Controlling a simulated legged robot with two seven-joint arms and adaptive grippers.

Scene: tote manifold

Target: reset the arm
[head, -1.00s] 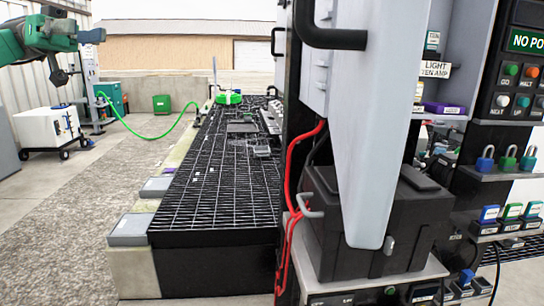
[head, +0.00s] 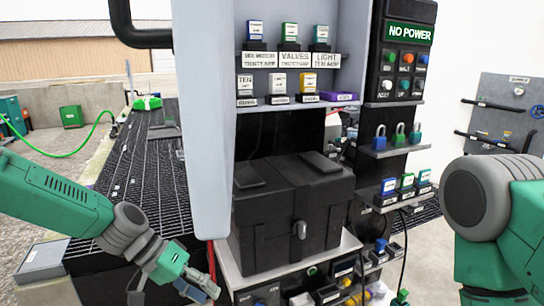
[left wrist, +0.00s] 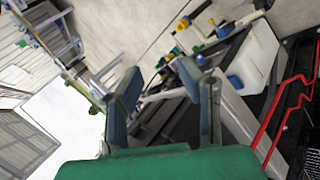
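My left arm comes in from the lower left in the head view. Its gripper (head: 200,288) is low, in front of the cabinet's left side, near the picture's bottom edge. In the left wrist view the two blue-grey fingers of this gripper (left wrist: 165,100) stand apart with nothing held between them. My right arm (head: 490,215) shows as a grey joint and green links at the right edge of the head view. Its gripper is out of the picture.
An open grey cabinet (head: 210,120) stands close ahead, with a black case (head: 290,215) on its lower shelf. A NO POWER panel (head: 405,50), padlocks (head: 397,137) and labelled blocks are to the right. A black grating (head: 140,170) runs back on the left.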

